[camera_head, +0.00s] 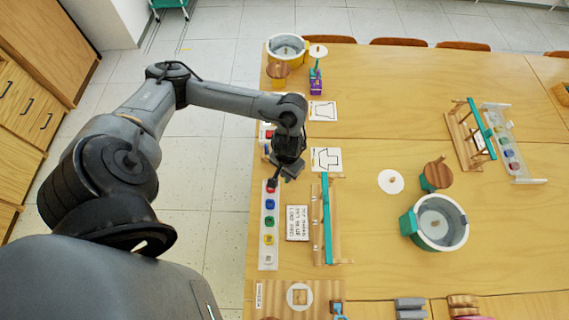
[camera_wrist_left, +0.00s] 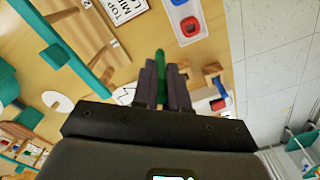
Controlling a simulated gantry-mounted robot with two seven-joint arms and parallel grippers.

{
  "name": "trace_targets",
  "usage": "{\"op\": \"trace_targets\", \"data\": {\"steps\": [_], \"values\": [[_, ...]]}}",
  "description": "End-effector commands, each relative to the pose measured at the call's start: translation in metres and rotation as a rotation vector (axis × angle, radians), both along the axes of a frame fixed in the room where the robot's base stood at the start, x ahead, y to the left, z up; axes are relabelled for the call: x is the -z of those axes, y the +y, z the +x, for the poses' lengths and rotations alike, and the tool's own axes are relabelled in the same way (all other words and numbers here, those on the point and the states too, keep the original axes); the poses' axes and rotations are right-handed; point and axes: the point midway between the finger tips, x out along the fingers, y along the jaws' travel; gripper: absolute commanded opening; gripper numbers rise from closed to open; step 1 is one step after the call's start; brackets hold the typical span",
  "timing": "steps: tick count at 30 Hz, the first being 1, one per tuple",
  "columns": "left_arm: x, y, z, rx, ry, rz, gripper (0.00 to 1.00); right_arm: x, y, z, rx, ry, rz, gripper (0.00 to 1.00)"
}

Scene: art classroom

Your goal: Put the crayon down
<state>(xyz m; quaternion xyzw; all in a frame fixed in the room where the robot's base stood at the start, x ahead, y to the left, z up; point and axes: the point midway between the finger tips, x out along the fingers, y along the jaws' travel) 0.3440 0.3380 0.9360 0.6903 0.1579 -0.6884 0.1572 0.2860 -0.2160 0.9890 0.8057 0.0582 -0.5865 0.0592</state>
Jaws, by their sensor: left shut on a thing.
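My left gripper (camera_head: 285,176) hangs over the left part of the table, above the far end of the white tray. In the left wrist view its fingers (camera_wrist_left: 164,84) are shut on a green crayon (camera_wrist_left: 160,62), which sticks out past the fingertips. The crayon is too small to make out in the head view. The long white tray (camera_head: 268,255) has compartments with red, blue, green and yellow contents; its red and blue ones show in the wrist view (camera_wrist_left: 200,36). My right gripper is not in view.
A wooden rack with a teal bar (camera_head: 326,220) and a text card (camera_head: 297,223) lie right of the tray. A drawing card (camera_head: 326,159) is beside the gripper. A teal-and-white tub (camera_head: 441,222) stands further right. The table's middle is mostly clear.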

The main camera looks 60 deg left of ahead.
Motion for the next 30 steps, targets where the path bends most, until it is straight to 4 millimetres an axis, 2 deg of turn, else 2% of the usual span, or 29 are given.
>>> {"op": "trace_targets", "data": {"steps": [5, 11, 15, 21, 30], "values": [[0.016, 0.010, 0.000, -0.003, 0.001, 0.000, 0.00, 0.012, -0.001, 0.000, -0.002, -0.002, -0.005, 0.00], [0.039, 0.043, 0.014, -0.007, 0.002, 0.004, 0.00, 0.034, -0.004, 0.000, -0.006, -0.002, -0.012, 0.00], [0.053, 0.069, 0.027, -0.006, 0.000, 0.003, 0.00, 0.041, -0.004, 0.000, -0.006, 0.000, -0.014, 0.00], [0.070, 0.095, 0.040, -0.003, 0.000, 0.001, 0.00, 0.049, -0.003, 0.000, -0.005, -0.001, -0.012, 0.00], [0.079, 0.105, 0.045, 0.000, 0.000, -0.001, 0.00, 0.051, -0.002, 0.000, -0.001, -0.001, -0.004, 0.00]]}}
